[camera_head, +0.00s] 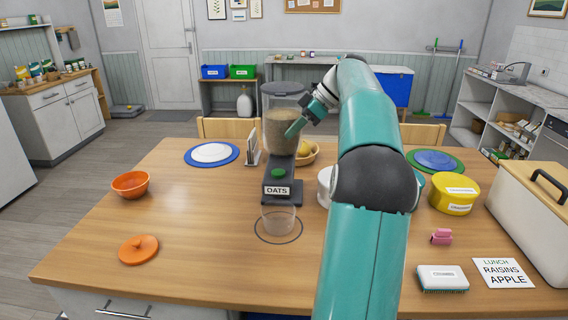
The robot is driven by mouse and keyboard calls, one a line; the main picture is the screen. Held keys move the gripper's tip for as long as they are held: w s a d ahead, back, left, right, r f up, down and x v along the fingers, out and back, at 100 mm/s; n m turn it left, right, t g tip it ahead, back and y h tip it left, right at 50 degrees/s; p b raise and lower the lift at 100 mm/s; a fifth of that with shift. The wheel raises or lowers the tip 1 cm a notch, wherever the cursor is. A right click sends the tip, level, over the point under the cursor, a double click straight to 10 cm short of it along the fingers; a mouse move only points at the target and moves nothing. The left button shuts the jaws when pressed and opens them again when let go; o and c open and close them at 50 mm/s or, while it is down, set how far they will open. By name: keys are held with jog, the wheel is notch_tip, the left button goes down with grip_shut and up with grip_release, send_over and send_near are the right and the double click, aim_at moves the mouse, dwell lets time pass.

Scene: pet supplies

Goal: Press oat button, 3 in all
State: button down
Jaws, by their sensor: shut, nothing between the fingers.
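The oat dispenser (281,128) stands upright on the wooden table, with a clear hopper of pale oats and a dark lid. Its green button (279,174) sits on a dark housing above a label reading OATS (277,190). A clear cup (278,221) stands below the housing inside a dark ring on the table; I cannot make out any oats in it. My gripper (293,132) is shut and empty.
An orange bowl (131,184) and orange lid (139,250) lie at left. A yellow tub (454,193), a pink item (441,237), a brush (442,278) and a LUNCH RAISINS APPLE card (503,273) are at right. A cream bin (539,220) stands on the right edge.

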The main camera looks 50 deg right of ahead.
jog(key=shift+n+t, duration=0.4)
jog(key=s+d, duration=0.1)
jog(key=d, duration=0.1)
jog(key=s+d, duration=0.1)
jog(key=d, duration=0.1)
jog(key=shift+s+d, duration=0.1)
jog(key=shift+s, duration=0.1)
jog(key=shift+f, duration=0.1)
send_near(275, 171)
jog(key=w+a, duration=0.2)
jog(key=shift+w+r, duration=0.25)
jog(key=shift+w, duration=0.05)
jog(key=f, duration=0.3)
jog(key=shift+w+a+f, duration=0.1)
jog(key=shift+w+f, duration=0.15)
jog(key=shift+f, duration=0.1)
jog(key=shift+a+f, duration=0.1)
jog(key=shift+f, duration=0.35)
jog(key=shift+f, duration=0.1)
